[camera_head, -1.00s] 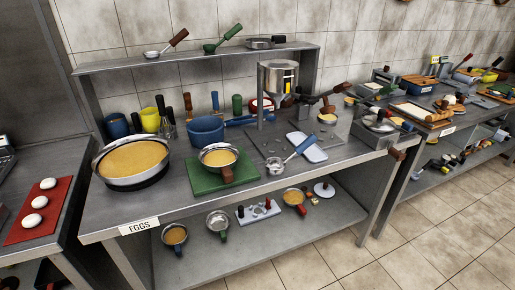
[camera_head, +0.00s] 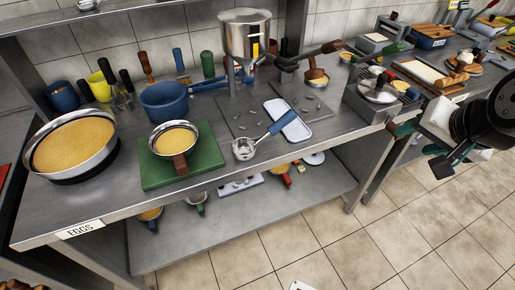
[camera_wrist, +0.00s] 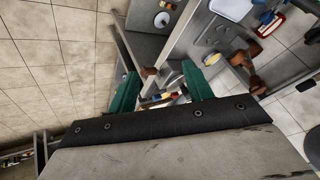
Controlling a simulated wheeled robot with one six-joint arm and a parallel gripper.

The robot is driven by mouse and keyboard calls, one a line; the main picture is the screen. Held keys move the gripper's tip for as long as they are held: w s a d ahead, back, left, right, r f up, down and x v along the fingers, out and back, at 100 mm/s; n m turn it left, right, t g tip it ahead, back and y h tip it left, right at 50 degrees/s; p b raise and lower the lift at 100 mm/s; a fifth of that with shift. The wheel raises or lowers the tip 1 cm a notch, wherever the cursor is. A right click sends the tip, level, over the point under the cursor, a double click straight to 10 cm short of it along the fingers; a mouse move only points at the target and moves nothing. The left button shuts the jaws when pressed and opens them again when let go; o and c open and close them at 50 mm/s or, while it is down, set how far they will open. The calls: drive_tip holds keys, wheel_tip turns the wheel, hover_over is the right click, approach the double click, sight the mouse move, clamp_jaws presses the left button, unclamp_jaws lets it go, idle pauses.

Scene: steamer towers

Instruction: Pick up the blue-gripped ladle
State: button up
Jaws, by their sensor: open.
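The blue-gripped ladle (camera_head: 244,149) lies on the steel counter in the middle of the head view. Its metal bowl is toward the front edge, and its blue handle (camera_head: 282,122) points up and right, its end over a small white tray (camera_head: 289,118). My gripper (camera_head: 422,150) is at the right of the head view, off the counter's right end and well apart from the ladle. In the wrist view, its two green fingers (camera_wrist: 161,85) are spread with nothing held between them. I cannot clearly make out the ladle in the wrist view.
Left of the ladle, a pan with a brown handle (camera_head: 174,140) sits on a green board (camera_head: 150,177). A metal hopper (camera_head: 245,35) stands behind it. A pan (camera_head: 378,90) is at the counter's right end. Tiled floor (camera_head: 300,240) lies open in front.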

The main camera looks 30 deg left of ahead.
drive_tip(key=w+a+f+m+t+y, duration=0.1)
drive_tip(key=w+a+f, duration=0.1)
drive_tip(key=a, duration=0.3)
drive_tip(key=w+a+f+t, duration=0.1)
drive_tip(key=w+a+f, duration=0.15)
drive_tip(key=a, duration=0.25)
drive_tip(key=m+t+y, duration=0.3)
drive_tip(key=m+t, duration=0.1)
drive_tip(key=t, duration=0.4)
approach(284, 125)
drive_tip(key=x, duration=1.1)
drive_tip(key=shift+w+a, duration=0.1)
drive_tip(key=shift+w, duration=0.15)
clamp_jaws()
